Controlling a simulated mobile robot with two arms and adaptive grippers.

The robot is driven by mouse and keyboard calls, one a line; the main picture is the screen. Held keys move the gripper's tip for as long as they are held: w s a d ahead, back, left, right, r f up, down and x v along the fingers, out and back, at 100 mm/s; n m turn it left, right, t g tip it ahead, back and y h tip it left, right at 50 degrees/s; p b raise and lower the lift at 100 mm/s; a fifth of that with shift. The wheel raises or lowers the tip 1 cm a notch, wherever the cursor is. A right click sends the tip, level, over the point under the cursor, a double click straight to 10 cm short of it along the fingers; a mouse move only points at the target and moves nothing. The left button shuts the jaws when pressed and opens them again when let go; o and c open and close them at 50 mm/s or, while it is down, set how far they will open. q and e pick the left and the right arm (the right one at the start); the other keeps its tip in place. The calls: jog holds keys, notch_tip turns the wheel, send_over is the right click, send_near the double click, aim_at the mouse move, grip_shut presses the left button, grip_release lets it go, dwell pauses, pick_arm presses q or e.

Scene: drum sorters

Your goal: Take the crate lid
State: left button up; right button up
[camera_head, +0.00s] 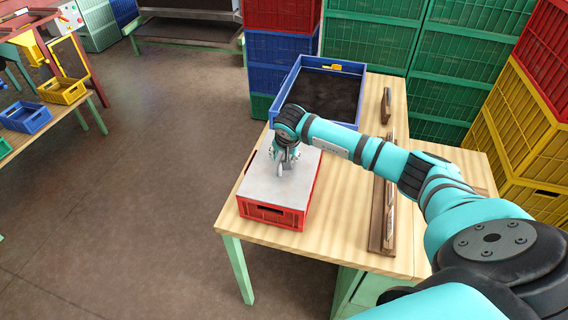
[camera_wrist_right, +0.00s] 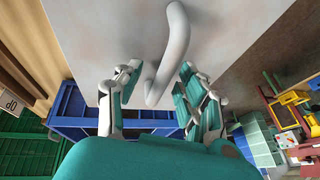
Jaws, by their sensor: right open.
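The crate lid (camera_head: 306,172) is a flat grey plate lying on top of a red crate (camera_head: 272,214) on the wooden table. In the right wrist view the lid (camera_wrist_right: 95,35) fills the upper middle, and a curved grey handle (camera_wrist_right: 178,40) stands on it. My right gripper (camera_head: 284,165) is over the lid, close to its handle. In the wrist view its fingers are apart (camera_wrist_right: 160,75), one on each side of the handle's end. Whether a finger touches the handle is hard to tell. My left gripper is not in view.
A blue crate (camera_head: 276,108) with dark contents stands behind the red one. Wooden racks (camera_head: 389,205) lie along the table's right side. Stacked green crates (camera_head: 455,100) and yellow crates (camera_head: 535,200) line the back and right. The floor (camera_head: 150,170) left of the table is clear.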

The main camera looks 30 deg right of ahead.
grip_shut()
jog(key=shift+r, duration=0.1)
dwell(0.4)
